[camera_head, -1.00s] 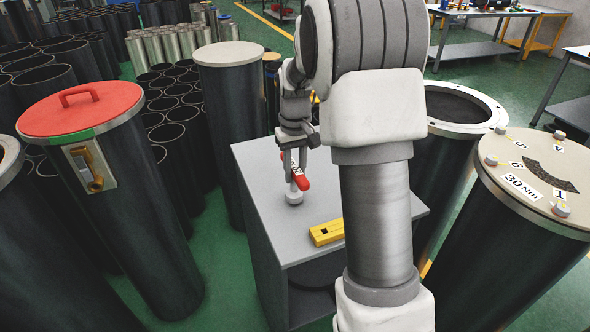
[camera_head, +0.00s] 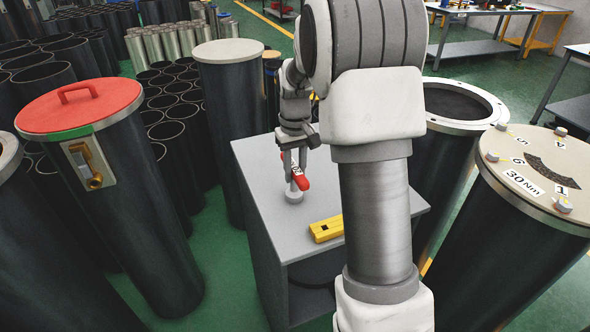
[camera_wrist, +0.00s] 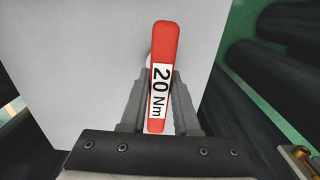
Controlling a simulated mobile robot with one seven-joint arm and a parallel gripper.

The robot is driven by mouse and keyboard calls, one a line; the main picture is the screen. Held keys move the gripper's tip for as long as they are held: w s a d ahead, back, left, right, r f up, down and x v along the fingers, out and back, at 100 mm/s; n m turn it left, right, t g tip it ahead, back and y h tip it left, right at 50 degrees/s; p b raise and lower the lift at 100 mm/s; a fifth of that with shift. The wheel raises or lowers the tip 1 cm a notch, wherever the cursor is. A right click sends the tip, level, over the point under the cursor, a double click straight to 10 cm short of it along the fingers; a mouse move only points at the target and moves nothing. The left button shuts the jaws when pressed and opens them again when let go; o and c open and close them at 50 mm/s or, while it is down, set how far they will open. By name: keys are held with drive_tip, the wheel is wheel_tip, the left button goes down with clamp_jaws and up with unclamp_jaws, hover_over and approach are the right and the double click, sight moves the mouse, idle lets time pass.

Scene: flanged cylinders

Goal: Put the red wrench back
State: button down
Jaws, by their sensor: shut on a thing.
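The red wrench (camera_head: 299,180) has a white label that reads "20 Nm" in the wrist view (camera_wrist: 160,60). My gripper (camera_head: 294,160) is shut on it, with a finger on either side of the handle. In the head view the wrench is upright or slightly tilted over a small round grey piece (camera_head: 293,196) on the grey cabinet top (camera_head: 270,170). I cannot tell whether this piece is part of the wrench or whether it touches the top.
A yellow tool (camera_head: 326,229) lies on the cabinet top. Black cylinders surround the cabinet: one with a red lid (camera_head: 80,106) at left, an open flanged one (camera_head: 460,105) and one with a numbered "30Nm" lid (camera_head: 530,165) at right. The cabinet's left part is clear.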

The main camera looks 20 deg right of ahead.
drive_tip(key=c, duration=0.6)
unclamp_jaws()
drive_tip(key=shift+o, duration=0.2)
drive_tip(key=shift+r, duration=0.1)
wheel_tip(320, 180, up, 17)
drive_tip(key=p, duration=0.1)
drive_tip(key=shift+s+r, duration=0.1)
drive_tip(key=shift+r, duration=0.05)
